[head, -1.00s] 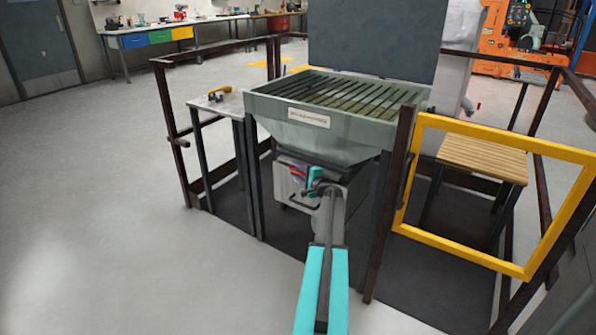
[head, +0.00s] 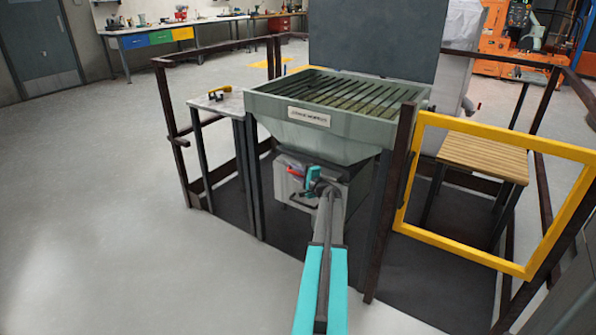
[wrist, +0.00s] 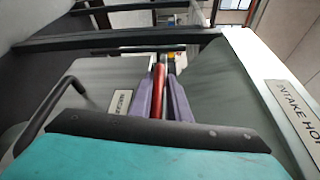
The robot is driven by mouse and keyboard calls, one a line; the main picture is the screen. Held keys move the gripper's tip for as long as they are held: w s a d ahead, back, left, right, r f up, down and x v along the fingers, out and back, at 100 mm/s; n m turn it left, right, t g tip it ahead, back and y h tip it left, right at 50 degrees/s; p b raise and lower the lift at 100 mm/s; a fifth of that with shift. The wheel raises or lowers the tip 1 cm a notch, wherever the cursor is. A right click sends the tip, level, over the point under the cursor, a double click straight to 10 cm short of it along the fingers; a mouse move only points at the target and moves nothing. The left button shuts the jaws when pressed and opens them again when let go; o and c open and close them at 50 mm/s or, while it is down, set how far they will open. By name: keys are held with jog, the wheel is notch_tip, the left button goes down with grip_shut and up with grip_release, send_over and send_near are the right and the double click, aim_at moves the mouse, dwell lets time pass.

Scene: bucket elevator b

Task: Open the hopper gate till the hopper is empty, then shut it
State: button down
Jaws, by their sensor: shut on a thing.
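The intake hopper (head: 318,148) is a grey-green funnel with a slatted grate on top and a name plate on its front. It also shows at the right of the wrist view (wrist: 222,85). Below it, a red bar (wrist: 159,80), which looks like the gate handle, shows small at the end of my arm in the head view (head: 294,172). My gripper (wrist: 163,105) is shut on this red bar, with a purple finger on each side. The gate plate itself and the hopper's contents below the grate cannot be made out.
A grey box (head: 284,186) is under the hopper, partly behind my arm. Dark posts and rails surround the hopper. A yellow frame (head: 405,190) stands at right beside a slatted wooden stand (head: 480,157). Open floor (head: 110,190) lies at left.

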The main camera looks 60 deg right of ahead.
jog(key=a+b, duration=0.4)
jog(key=a, duration=0.6)
jog(key=shift+f+b, duration=0.3)
jog(key=shift+f, duration=0.1)
jog(key=shift+d, duration=0.1)
jog(key=c, duration=1.8)
grip_release()
jog(key=shift+r, duration=0.1)
jog(key=shift+r, duration=0.1)
jog(key=shift+p+v, duration=0.5)
jog(key=shift+v, duration=6.3)
jog(key=shift+d, duration=0.1)
